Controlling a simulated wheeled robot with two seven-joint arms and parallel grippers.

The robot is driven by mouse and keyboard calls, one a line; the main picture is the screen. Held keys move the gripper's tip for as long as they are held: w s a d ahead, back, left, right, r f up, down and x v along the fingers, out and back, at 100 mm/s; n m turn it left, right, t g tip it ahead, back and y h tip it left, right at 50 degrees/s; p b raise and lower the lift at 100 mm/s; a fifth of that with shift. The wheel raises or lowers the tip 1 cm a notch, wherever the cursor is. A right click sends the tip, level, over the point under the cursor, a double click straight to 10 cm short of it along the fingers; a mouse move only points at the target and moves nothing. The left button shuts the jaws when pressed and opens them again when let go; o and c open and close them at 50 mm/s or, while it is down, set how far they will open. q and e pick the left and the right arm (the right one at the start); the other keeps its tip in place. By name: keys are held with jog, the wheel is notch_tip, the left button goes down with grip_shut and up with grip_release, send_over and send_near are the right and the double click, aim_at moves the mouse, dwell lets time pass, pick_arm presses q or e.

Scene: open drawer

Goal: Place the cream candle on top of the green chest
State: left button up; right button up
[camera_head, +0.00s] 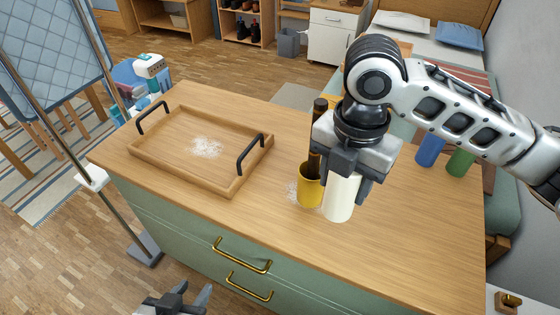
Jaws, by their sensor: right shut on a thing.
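The cream candle (340,200) is a pale upright cylinder near the front of the green chest's (180,240) wooden top. My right gripper (349,183) is shut on its upper part from above. The candle's base appears at or just above the top; I cannot tell whether it touches. My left gripper (180,299) is low at the bottom edge of the view, in front of the chest. Its fingers are apart and empty.
A wooden tray (233,187) with black handles fills the left of the top. Blue (430,150) and green (460,162) cylinders stand back right. The front right is clear.

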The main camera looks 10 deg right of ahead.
pick_arm(q)
jog(key=shift+w+r, duration=0.15)
pick_arm(e)
jog(key=n, duration=0.5)
jog(key=shift+s+a+r, duration=0.1)
jog(key=shift+s+a, duration=0.05)
jog(key=shift+a, duration=0.25)
pick_arm(q)
jog(key=shift+d+f+b, duration=0.15)
jog(key=shift+f+b, duration=0.05)
jog(key=shift+b, duration=0.3)
pick_arm(e)
jog(key=shift+w+d+f, duration=0.85)
jog(key=shift+d+f, duration=1.3)
jog(key=shift+d, duration=0.05)
jog(key=shift+w+d+f, duration=0.8)
jog(key=shift+d+f, duration=1.35)
jog(key=shift+f, duration=0.05)
jog(key=shift+w+d+f, duration=0.85)
jog(key=shift+d+f, duration=1.3)
jog(key=shift+d, duration=0.05)
jog(key=shift+f, duration=0.15)
jog(key=o, duration=1.1)
jog(key=shift+o, duration=0.2)
